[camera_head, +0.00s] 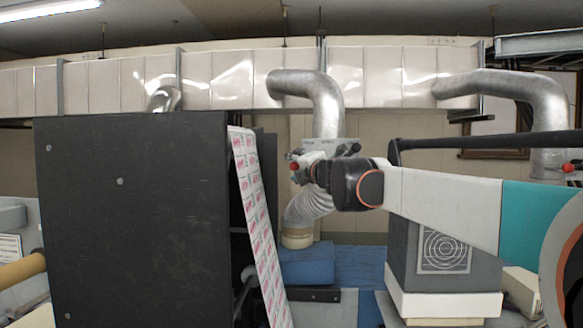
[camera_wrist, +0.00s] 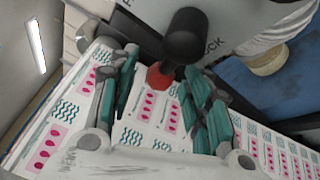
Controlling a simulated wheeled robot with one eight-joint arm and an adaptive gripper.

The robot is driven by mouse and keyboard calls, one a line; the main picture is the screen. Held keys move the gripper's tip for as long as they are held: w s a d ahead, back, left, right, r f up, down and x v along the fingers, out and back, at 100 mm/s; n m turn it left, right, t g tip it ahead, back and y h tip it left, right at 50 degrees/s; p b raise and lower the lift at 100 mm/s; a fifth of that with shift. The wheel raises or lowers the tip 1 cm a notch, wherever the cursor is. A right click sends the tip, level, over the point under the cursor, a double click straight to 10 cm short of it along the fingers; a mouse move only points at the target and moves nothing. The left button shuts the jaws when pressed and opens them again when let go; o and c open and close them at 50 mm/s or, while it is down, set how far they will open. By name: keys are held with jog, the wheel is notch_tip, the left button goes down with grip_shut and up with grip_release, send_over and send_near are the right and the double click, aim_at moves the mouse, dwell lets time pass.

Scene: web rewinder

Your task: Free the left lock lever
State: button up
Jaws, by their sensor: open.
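In the wrist view, a dark rounded lever or knob (camera_wrist: 186,38) stands out in front of a pale plate (camera_wrist: 145,22) with partly hidden lettering. A dull red piece (camera_wrist: 160,76) shows just below it, near the gap between my fingers. I cannot tell whether it belongs to the lever. My gripper (camera_wrist: 160,72) is open, its green-padded fingers apart on either side of the red piece, with nothing visibly clamped. In the head view my gripper (camera_head: 309,170) is at the grey plate (camera_head: 331,144), by a small red part (camera_head: 293,160). The lever's base is hidden.
A printed web (camera_head: 259,220) slopes down beside a large black panel (camera_head: 135,215); it also passes behind my fingers in the wrist view (camera_wrist: 150,105). A silver duct (camera_head: 317,92) hangs behind my gripper. A grey box with a target (camera_head: 445,251) stands below my arm.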

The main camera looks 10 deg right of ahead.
grip_shut()
jog(key=shift+r+m+t+b, duration=0.2)
jog(key=shift+m+t+b, duration=0.15)
jog(key=shift+m+b, duration=0.35)
jog(key=shift+r+m+t+b, duration=0.2)
jog(key=shift+m+t+b, duration=0.2)
jog(key=shift+m, duration=0.5)
jog(key=shift+s+d+r+m+t+h+b, duration=0.1)
jog(key=shift+d+r+m+t+h+b, duration=0.45)
jog(key=shift+m, duration=1.7)
jog(key=shift+s+d+r+m+t+h+b, duration=0.1)
jog(key=shift+r+m+t+h+b, duration=0.55)
jog(key=shift+m+h, duration=1.25)
jog(key=shift+s+d+r+m+t+h+b, duration=0.2)
jog(key=shift+r+m+t+h+b, duration=0.45)
jog(key=shift+m, duration=2)
jog(key=shift+w+d+f, duration=0.1)
jog(key=shift+w, duration=0.05)
